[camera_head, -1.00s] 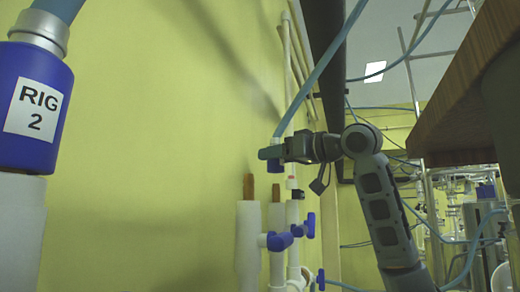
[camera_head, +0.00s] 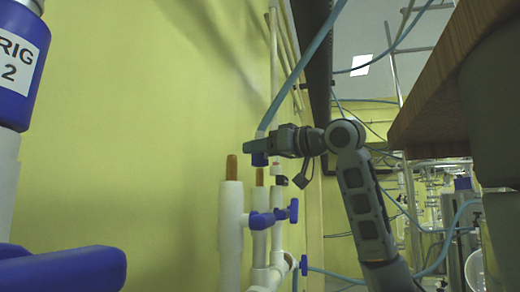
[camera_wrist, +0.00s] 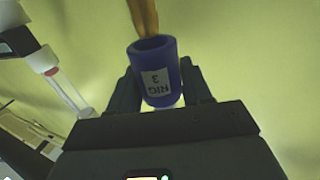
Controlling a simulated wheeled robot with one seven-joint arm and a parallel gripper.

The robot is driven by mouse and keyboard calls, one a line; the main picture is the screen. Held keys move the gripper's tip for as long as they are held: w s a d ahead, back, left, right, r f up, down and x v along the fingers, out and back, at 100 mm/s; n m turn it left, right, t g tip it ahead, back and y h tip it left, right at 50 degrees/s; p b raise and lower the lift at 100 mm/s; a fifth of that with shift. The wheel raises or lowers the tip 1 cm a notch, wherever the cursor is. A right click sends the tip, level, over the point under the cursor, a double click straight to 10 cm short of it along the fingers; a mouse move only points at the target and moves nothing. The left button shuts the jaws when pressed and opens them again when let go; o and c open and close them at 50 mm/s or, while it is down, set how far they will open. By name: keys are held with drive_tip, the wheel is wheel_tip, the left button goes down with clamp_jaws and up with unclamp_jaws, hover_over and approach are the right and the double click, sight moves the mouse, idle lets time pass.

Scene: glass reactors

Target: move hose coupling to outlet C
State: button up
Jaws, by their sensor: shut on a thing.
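My gripper (camera_head: 262,146) is shut on a blue hose coupling (camera_head: 259,160), with a light-blue hose (camera_head: 290,88) rising from it. In the wrist view the coupling (camera_wrist: 158,70) sits between the fingers (camera_wrist: 160,90), with a white label reading RIG 3 upside down and its open end showing. A brown pipe tip (camera_wrist: 143,15) appears just beyond that open end. In the head view, brown-tipped white outlet pipes stand at the wall, a nearer one (camera_head: 231,195) and a farther one (camera_head: 259,180). The coupling is just above the farther tip in the picture; contact cannot be told. No outlet letters are readable.
Blue valve handles (camera_head: 262,220) stick out from the pipes. A large blue RIG 2 coupling (camera_head: 15,65) and a blue handle (camera_head: 60,268) are close at the left. A wooden tabletop (camera_head: 450,90) overhangs at the right. Yellow wall (camera_head: 140,140) fills the left side.

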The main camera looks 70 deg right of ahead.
sight(261, 170)
drive_tip(key=shift+f+b, duration=1.5)
drive_tip(key=shift+f, duration=0.95)
idle(1.1)
drive_tip(key=o, duration=1.2)
